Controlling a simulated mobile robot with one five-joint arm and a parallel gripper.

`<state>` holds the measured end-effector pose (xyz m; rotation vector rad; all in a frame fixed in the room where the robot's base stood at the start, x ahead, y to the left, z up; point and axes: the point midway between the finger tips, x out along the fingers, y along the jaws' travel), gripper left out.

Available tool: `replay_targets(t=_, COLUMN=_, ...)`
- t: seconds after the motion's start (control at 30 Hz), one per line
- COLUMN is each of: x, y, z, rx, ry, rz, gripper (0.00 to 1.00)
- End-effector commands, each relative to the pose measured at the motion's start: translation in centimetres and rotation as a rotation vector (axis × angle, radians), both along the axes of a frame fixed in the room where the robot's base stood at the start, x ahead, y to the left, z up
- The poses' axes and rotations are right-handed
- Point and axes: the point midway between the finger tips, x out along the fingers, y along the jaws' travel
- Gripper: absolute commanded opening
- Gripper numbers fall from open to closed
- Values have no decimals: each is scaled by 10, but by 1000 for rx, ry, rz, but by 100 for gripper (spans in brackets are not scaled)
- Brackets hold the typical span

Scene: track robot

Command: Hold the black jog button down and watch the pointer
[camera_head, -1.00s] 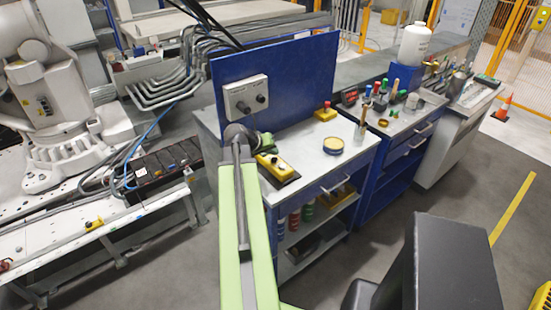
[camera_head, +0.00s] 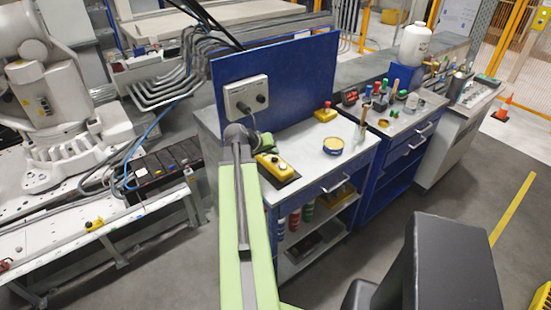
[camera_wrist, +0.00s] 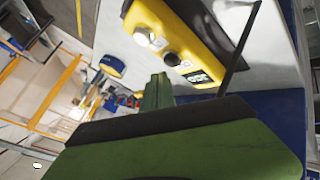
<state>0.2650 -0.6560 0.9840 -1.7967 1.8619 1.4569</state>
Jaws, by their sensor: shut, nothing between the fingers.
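A yellow control box (camera_head: 274,166) lies on the bench top, in front of the blue back panel. In the wrist view the yellow box (camera_wrist: 180,40) shows a black round button (camera_wrist: 172,59), a pale round button (camera_wrist: 142,37) and a small dark window (camera_wrist: 198,76) with light marks. A pointer is too small to make out. My gripper (camera_wrist: 158,88) is shut and empty, its green fingertips just beside the black button in the picture. I cannot tell whether they touch the box. In the head view my gripper (camera_head: 264,148) is small and partly hidden by my arm.
A grey switch box (camera_head: 246,96) is mounted on the blue panel (camera_head: 285,80). Bottles and tools crowd the bench farther right. The bench between is clear.

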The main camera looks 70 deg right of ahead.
Motion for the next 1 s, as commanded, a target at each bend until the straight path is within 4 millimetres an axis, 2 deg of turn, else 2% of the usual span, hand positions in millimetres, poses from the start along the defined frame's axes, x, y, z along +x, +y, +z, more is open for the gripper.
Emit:
replay_targets(t=0.33, x=2, y=0, z=-9, rx=0, ry=0, rz=0, gripper=0)
replay_targets(t=1.0, x=1, y=0, z=-13, rx=0, ry=-1, rz=-1, gripper=0)
